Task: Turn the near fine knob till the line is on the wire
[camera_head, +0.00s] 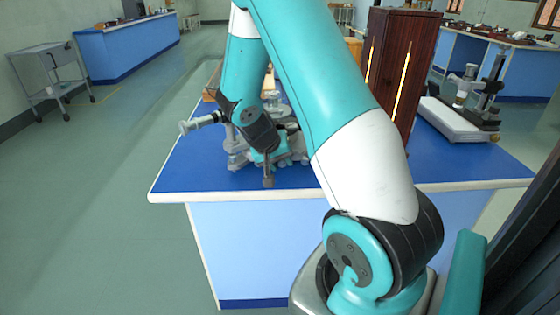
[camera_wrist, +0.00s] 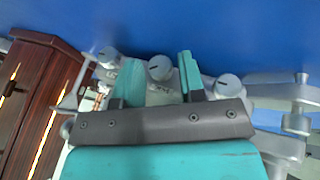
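The grey spectrometer (camera_head: 240,158) stands on the blue bench, partly hidden behind my arm, with a tube (camera_head: 200,122) pointing left. In the wrist view, three round grey knobs with dark index marks show: a left knob (camera_wrist: 108,57), a middle knob (camera_wrist: 160,68) and a right knob (camera_wrist: 228,85). My gripper (camera_wrist: 160,76) is open, its two teal fingers on either side of the middle knob with a small gap to each side. I cannot tell which knob is the near fine one. No line or wire is visible.
A tall dark wooden cabinet with glowing slits (camera_head: 389,70) stands right of the spectrometer and also shows in the wrist view (camera_wrist: 40,85). A microscope-like instrument (camera_head: 490,95) is on the bench's right. The blue bench top (camera_head: 185,172) is clear at front left. A grey trolley (camera_head: 45,70) stands far left.

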